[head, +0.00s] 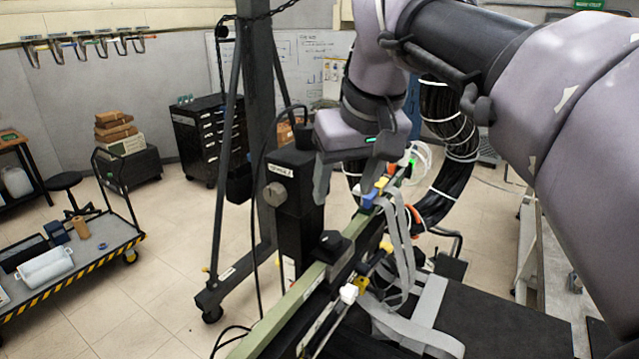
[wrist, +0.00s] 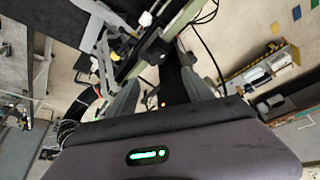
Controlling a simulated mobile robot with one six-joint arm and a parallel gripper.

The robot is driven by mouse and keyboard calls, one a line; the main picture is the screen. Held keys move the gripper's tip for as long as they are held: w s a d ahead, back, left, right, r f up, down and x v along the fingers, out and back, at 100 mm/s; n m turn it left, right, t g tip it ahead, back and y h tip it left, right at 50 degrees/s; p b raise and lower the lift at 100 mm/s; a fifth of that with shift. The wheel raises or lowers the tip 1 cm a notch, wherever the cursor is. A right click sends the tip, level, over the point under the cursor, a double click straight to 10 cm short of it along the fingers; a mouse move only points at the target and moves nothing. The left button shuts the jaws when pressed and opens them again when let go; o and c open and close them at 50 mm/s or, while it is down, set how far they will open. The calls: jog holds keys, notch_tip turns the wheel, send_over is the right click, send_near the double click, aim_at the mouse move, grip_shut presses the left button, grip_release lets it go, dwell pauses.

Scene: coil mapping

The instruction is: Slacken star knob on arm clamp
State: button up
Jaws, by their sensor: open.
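A black knob (head: 331,243) sits on a dark clamp block (head: 345,262) on the green rail (head: 285,315) in the head view; its lobes are too small to make out. A dark shape on the rail in the wrist view (wrist: 155,45) looks like the same knob and clamp. A round greyish knob (head: 275,193) is on the side of the black upright box. My gripper (head: 345,196) points down, open and seemingly empty, above and behind the black knob and apart from it. The wrist view shows its two fingers (wrist: 160,88) spread on either side of a dark post.
The black upright box (head: 297,215) stands close to the left of my gripper. Grey straps (head: 405,260) and colored clips hang right of the rail. A black cable coil (head: 445,150) hangs behind. A frame post (head: 257,100) rises behind left. A cart (head: 85,265) stands farther left.

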aim_at(332, 237)
jog(key=x, duration=0.4)
jog(key=b+x, duration=0.1)
jog(key=x, duration=0.9)
jog(key=shift+w+d+f+b, duration=0.1)
jog(key=shift+d+b, duration=0.2)
jog(key=shift+b, duration=0.1)
grip_shut()
